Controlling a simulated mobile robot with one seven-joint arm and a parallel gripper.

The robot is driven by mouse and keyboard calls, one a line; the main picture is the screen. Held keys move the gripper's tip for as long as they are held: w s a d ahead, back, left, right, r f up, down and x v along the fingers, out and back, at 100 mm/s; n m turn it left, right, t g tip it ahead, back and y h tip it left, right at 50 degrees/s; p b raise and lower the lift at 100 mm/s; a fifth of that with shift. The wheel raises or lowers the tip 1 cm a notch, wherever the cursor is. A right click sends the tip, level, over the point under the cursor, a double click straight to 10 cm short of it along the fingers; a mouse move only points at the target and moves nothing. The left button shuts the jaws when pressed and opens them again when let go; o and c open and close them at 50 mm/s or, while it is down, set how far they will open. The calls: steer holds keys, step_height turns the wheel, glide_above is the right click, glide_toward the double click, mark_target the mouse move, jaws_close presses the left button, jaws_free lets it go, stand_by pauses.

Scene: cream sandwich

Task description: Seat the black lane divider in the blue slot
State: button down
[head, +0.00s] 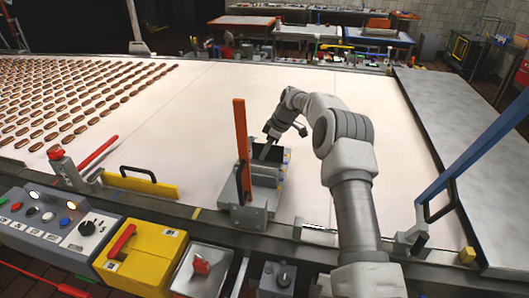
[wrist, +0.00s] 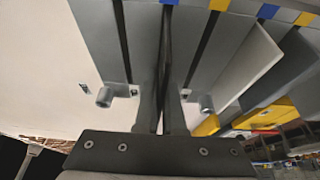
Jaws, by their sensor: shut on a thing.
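My gripper (head: 267,147) is shut on the black lane divider and reaches down over the grey slotted rack (head: 262,194) at the near edge of the white belt. In the wrist view the black lane divider (wrist: 167,45) is a thin dark upright edge between the fingers, and it also shows as a dark panel in the head view (head: 277,154). Its far end lines up closely with a blue mark (wrist: 168,2) on the rack. Yellow and blue marks alternate to its right. The divider's lower edge is hidden, so I cannot tell how deep it sits.
An orange post (head: 241,150) stands close left of the rack. A blue bar (head: 485,150) slants at the right. A yellow plate with a black handle (head: 140,184) lies left. Rows of filled biscuits (head: 60,95) cover the far left belt. The belt behind the rack is clear.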

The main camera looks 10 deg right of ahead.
steer(key=c, duration=0.9)
jaws_free()
steer(key=shift+f, duration=0.1)
steer(key=shift+c, duration=0.2)
steer(key=v, duration=1.7)
steer(key=shift+r, duration=0.2)
